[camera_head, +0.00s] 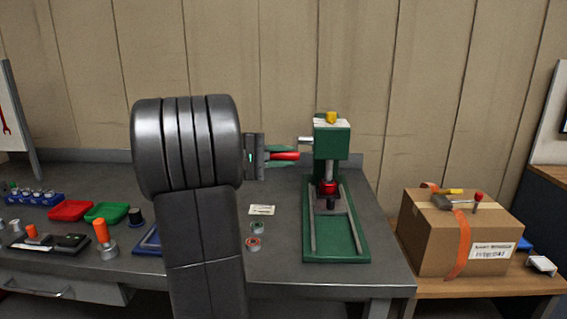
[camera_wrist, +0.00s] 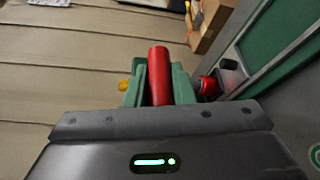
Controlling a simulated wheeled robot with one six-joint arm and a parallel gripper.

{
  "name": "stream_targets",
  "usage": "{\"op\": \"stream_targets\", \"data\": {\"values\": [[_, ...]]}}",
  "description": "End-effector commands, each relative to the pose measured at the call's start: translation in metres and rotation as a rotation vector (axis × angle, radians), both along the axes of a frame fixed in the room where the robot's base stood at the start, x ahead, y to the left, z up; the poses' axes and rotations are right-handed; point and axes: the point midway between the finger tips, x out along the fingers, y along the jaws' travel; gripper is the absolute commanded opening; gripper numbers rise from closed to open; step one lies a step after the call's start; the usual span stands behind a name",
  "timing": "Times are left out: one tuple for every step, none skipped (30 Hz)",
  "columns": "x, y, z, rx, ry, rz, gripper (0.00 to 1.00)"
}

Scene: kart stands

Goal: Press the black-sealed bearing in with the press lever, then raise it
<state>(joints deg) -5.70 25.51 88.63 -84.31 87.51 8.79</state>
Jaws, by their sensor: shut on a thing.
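The green press (camera_head: 332,142) stands on the right part of the bench, with a metal shaft (camera_head: 306,140) sticking out to the left of its head. My gripper (camera_head: 281,156) is left of the press head, its green fingers shut around the red lever handle (camera_wrist: 158,72). The handle end also shows past the fingers in the head view (camera_head: 289,156). Below the head, a red part (camera_head: 328,187) sits on the ram line with a small black piece (camera_head: 331,203) under it. I cannot tell whether that piece is the black-sealed bearing.
Two small bearings, one green-sealed (camera_head: 257,228) and one red-sealed (camera_head: 253,244), lie on the bench near a white label (camera_head: 262,210). Red (camera_head: 71,210) and green (camera_head: 107,212) trays stand at left. A cardboard box (camera_head: 455,237) stands on a lower table at right.

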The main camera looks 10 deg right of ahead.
Motion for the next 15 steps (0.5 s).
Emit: {"op": "stream_targets", "data": {"values": [[-0.001, 0.000, -0.016, -0.006, -0.022, 0.001, 0.00], [-0.001, 0.000, -0.019, -0.010, -0.035, 0.001, 0.00], [-0.001, 0.000, -0.023, -0.015, -0.054, 0.001, 0.00], [-0.002, 0.000, -0.026, -0.019, -0.068, 0.001, 0.00], [-0.002, 0.001, -0.029, -0.024, -0.081, 0.001, 0.00], [-0.002, 0.001, -0.032, -0.029, -0.098, 0.001, 0.00], [-0.002, 0.001, -0.034, -0.032, -0.110, 0.000, 0.00], [-0.002, 0.001, -0.036, -0.032, -0.114, 0.000, 0.00], [-0.002, 0.001, -0.039, -0.033, -0.112, 0.000, 0.00], [-0.002, 0.001, -0.041, -0.032, -0.112, 0.000, 0.00], [-0.002, 0.000, -0.043, -0.032, -0.111, 0.000, 0.00], [-0.002, 0.000, -0.045, -0.032, -0.111, 0.000, 0.00], [-0.002, 0.000, -0.047, -0.032, -0.110, 0.000, 0.00], [-0.001, 0.000, -0.049, -0.032, -0.110, 0.000, 0.00], [-0.001, 0.000, -0.051, -0.032, -0.110, 0.000, 0.00]]}}
